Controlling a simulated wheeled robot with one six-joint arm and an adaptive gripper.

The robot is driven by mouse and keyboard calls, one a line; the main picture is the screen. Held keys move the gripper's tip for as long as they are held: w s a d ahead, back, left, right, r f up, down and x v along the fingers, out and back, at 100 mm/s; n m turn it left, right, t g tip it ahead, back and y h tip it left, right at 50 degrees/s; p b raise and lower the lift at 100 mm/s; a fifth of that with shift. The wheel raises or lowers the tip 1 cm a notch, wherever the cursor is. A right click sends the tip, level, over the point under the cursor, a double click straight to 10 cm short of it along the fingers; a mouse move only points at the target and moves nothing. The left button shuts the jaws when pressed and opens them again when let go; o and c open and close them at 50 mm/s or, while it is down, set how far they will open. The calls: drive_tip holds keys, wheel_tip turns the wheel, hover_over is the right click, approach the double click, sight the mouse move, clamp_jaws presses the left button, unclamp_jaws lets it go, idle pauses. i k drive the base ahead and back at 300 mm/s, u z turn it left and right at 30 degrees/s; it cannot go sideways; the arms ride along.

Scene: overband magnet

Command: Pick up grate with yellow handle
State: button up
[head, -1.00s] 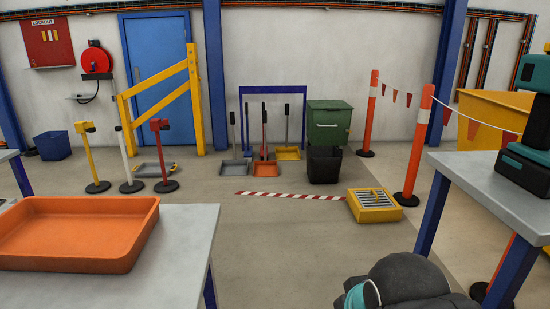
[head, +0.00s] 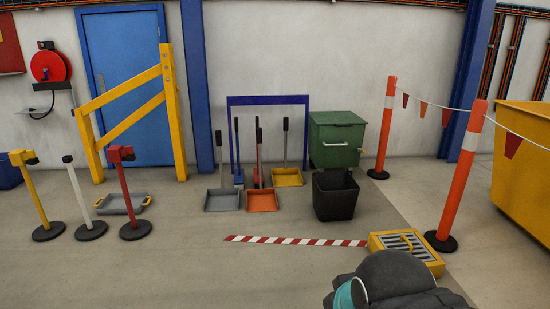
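The grate (head: 396,243) lies on the floor at the lower right of the head view. It has grey bars inside a raised yellow frame, with a small yellow handle (head: 406,239) on top. Part of the frame's near side is hidden behind a dark, rounded part of my arm with a teal band. My gripper cannot be made out in this view.
An orange post (head: 464,170) stands close to the grate's right side, with a pennant line. A red-and-white strip (head: 295,241) runs along the floor to its left. A black bin (head: 335,197) stands behind. Open floor lies at the front left.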

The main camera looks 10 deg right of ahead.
sight(406, 245)
drive_tip(key=i, duration=3.35)
drive_tip(key=z, duration=2.35)
drive_tip(key=i, duration=0.45)
drive_tip(key=z, duration=0.8)
